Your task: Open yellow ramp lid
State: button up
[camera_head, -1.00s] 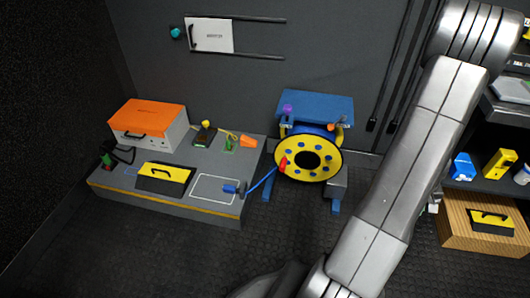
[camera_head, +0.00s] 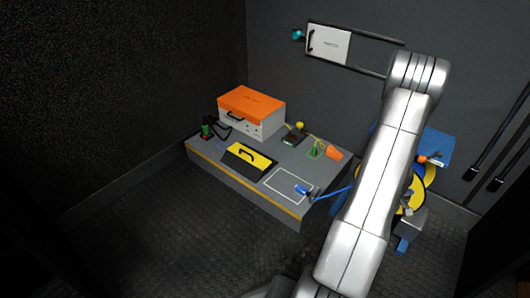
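The yellow ramp lid (camera_head: 249,154) with a dark handle lies on a black ramp piece on top of the grey platform (camera_head: 215,154), left of the white outlined rectangle. It looks shut, lying flat along the ramp. My arm crosses the right half of the view, well to the right of the lid.
An orange-lidded white case (camera_head: 252,112) stands behind the ramp, with a green-and-black device (camera_head: 207,128) to its left. A blue plug (camera_head: 303,191) with a cable lies at the outlined rectangle (camera_head: 280,186). My arm partly hides the yellow cable reel (camera_head: 417,198). Dark floor in front is clear.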

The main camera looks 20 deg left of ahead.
aim_at(257, 161)
jog(key=i+j+u, duration=0.15)
jog(key=u, duration=0.25)
jog(key=i+j+u, duration=0.15)
jog(key=j+u, duration=0.3)
jog(key=i+u, duration=0.2)
jog(key=u, duration=0.2)
jog(key=i+j, duration=0.15)
jog(key=i, duration=0.15)
jog(key=i+j, duration=0.2)
jog(key=i, duration=0.15)
